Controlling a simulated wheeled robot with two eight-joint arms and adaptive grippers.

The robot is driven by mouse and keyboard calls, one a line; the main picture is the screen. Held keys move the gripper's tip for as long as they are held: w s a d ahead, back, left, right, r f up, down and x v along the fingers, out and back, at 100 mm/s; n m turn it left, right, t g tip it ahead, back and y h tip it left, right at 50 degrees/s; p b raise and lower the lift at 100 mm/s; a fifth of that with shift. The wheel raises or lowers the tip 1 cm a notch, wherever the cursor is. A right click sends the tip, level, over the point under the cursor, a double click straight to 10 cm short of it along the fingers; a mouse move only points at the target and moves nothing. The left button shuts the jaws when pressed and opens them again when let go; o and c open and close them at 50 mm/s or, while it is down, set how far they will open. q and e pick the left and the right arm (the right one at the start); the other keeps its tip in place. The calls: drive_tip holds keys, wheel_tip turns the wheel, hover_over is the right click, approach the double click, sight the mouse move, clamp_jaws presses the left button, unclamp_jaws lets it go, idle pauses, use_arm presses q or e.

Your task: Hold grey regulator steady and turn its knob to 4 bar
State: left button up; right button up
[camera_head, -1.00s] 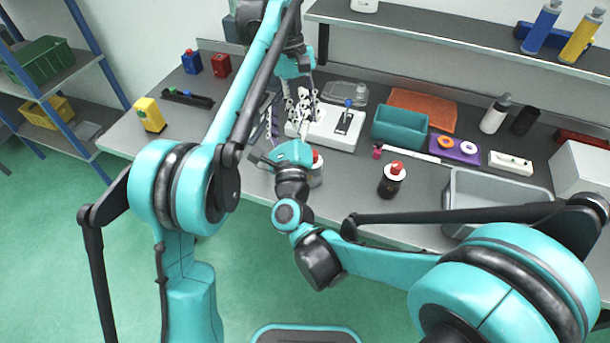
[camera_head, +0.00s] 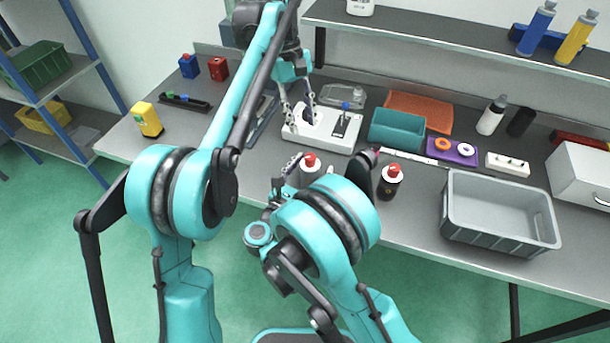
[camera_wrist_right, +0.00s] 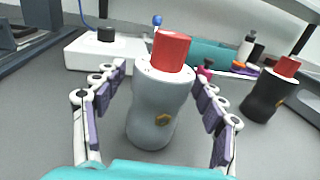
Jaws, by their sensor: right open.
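The grey regulator (camera_wrist_right: 153,112) with a red knob (camera_wrist_right: 171,51) stands upright on the table in the right wrist view. It also shows in the head view (camera_head: 309,172), its lower part hidden by my right arm. My right gripper (camera_wrist_right: 158,76) is open, with one finger on each side of the grey body; I see gaps at both sides. Its fingers are mostly hidden in the head view. My left gripper (camera_head: 299,108) has its fingers apart above the white block (camera_head: 340,141), near a black round part on it (camera_wrist_right: 105,34). The knob's setting cannot be read.
A black regulator with a red top (camera_head: 389,182) stands to the right of the grey one. A teal bin (camera_head: 397,129), an orange tray (camera_head: 420,107), a purple plate (camera_head: 450,152) and a large grey crate (camera_head: 500,206) lie further right. The table's front edge is close.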

drive_tip(key=shift+x, duration=1.5)
clamp_jaws()
